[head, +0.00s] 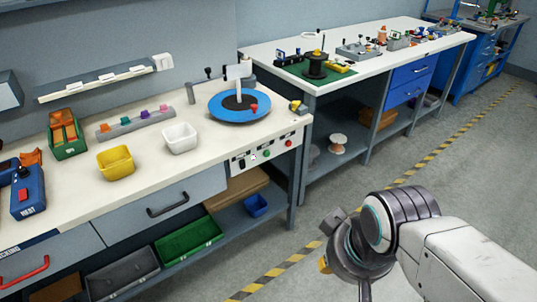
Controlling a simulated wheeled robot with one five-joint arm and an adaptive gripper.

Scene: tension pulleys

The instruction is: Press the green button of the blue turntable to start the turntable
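The blue turntable (222,110) is a round blue disc with a dark centre, at the right end of the near workbench. A light panel (277,147) with several controls is set in the bench front below it. A small green button (266,154) shows on this panel, left of a red one (289,143). My gripper (345,264) is in the lower right, in front of the bench and apart from the panel. Its fingers are not clear, so I cannot tell whether it is open or shut.
A white bin (180,138), a yellow bin (116,162) and a green bin (68,149) stand on the near bench (80,203). A second bench (262,49) stands behind on the right. The grey floor around my arm is clear, with a yellow-black stripe (270,276).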

